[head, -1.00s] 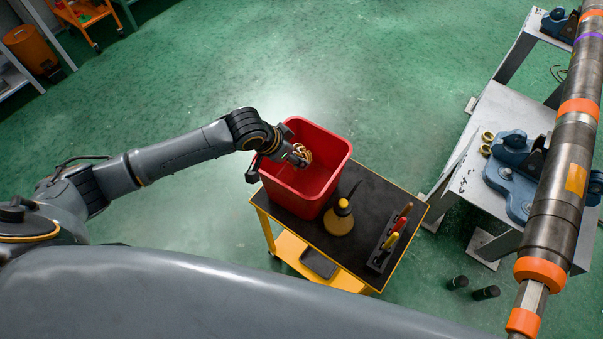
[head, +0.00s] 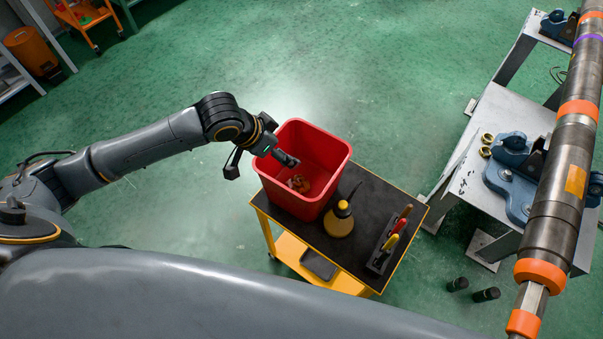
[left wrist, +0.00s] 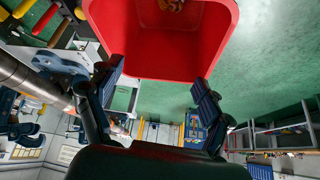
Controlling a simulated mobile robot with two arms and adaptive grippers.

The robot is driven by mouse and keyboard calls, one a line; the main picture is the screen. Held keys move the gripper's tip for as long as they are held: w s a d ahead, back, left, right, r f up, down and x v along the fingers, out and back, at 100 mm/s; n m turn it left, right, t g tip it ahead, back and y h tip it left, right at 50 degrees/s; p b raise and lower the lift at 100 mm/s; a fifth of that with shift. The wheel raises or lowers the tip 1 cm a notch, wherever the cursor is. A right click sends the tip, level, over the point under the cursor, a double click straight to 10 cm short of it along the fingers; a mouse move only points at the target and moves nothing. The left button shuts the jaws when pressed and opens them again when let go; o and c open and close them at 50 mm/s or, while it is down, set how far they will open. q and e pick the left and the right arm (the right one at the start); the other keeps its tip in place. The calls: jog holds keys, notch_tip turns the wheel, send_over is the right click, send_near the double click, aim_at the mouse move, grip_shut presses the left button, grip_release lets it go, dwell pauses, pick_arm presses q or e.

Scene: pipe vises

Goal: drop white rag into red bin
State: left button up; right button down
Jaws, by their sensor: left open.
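The red bin (head: 328,174) stands open on a small cart. A crumpled brownish-orange rag (head: 299,183) lies inside on the bin's floor; it looks tan rather than white. In the left wrist view the red bin (left wrist: 160,60) fills the top middle, and a bit of the rag (left wrist: 172,4) shows at the top edge. My left gripper (head: 262,167) is open and empty at the bin's left rim, with one finger over the opening and the other outside it. My right gripper is not in view.
The cart's black top (head: 372,205) also holds a yellow-and-black oil can (head: 339,220) and a rack of screwdrivers (head: 388,246). A grey bench (head: 490,140) with blue vises and a long pipe (head: 560,190) is at the right. Green floor is clear behind the bin.

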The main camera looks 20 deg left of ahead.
pick_arm(q)
jog(key=shift+v, duration=2.2)
jog(key=s+d+f, duration=0.4)
jog(key=s+d, duration=0.2)
jog(key=d, duration=0.1)
jog(key=s+a+f+n+y, duration=0.1)
jog(key=s+a+f+n, duration=0.1)
jog(key=s+a, duration=0.15)
jog(key=s+a+f+n+g+y, duration=0.1)
jog(key=s+a, duration=0.1)
jog(key=s, duration=0.3)
jog(key=s+a+f+n+y, duration=0.1)
jog(key=s+a+f+n, duration=0.1)
jog(key=s+a, duration=0.15)
jog(key=s+f+g+b, duration=0.1)
jog(key=s+f+b, duration=0.1)
jog(key=f, duration=1.4)
jog(key=s+f+g+b, duration=0.1)
jog(key=f+b, duration=0.1)
jog(key=f, duration=1.3)
jog(key=s+a+f+g+b, duration=0.1)
jog(key=s+a+f+b, duration=0.1)
jog(key=s+f, duration=1.4)
jog(key=shift+a+f, duration=0.3)
jog(key=shift+f, duration=0.25)
